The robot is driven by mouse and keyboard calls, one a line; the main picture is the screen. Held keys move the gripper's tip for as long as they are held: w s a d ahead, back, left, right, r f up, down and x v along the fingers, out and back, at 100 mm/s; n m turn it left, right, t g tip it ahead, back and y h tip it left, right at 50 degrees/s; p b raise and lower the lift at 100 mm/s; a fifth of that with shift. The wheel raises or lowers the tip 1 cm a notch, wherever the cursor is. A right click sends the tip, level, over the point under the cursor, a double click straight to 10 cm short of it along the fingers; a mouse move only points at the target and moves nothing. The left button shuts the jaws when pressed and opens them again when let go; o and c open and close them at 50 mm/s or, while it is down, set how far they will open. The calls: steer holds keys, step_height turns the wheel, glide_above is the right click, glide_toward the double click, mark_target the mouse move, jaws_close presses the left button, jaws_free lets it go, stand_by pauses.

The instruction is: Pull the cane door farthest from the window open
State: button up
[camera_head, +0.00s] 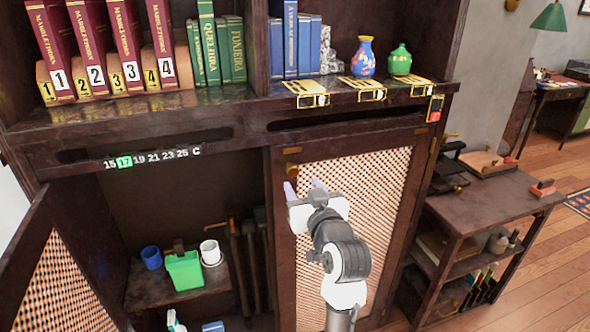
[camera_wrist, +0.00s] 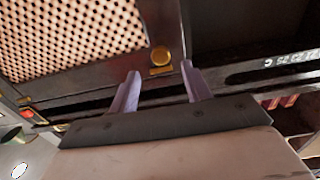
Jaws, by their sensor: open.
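The right cane door (camera_head: 348,215) of the dark wooden cabinet is shut, with a woven panel in a dark frame; it also shows in the wrist view (camera_wrist: 70,35). A brass knob (camera_wrist: 161,58) sits at its upper corner, beside the dark open compartment. The left cane door (camera_head: 62,285) stands swung open at the lower left. My gripper (camera_head: 304,187) is in front of the shut door's upper left part. In the wrist view my gripper (camera_wrist: 162,86) is open and empty, its fingers apart with the knob ahead between them. I see no contact with the knob. No window shows clearly.
The open compartment holds a green container (camera_head: 184,272), a white mug (camera_head: 210,252) and a blue cup (camera_head: 151,258). Books, a blue vase (camera_head: 364,57) and a green vase (camera_head: 400,60) stand on the shelf above. A low wooden table (camera_head: 480,205) stands close at the right.

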mark_target(294, 173)
steer(key=p+x, duration=0.1)
steer(key=x, duration=0.5)
steer(key=shift+c, duration=0.3)
jaws_close()
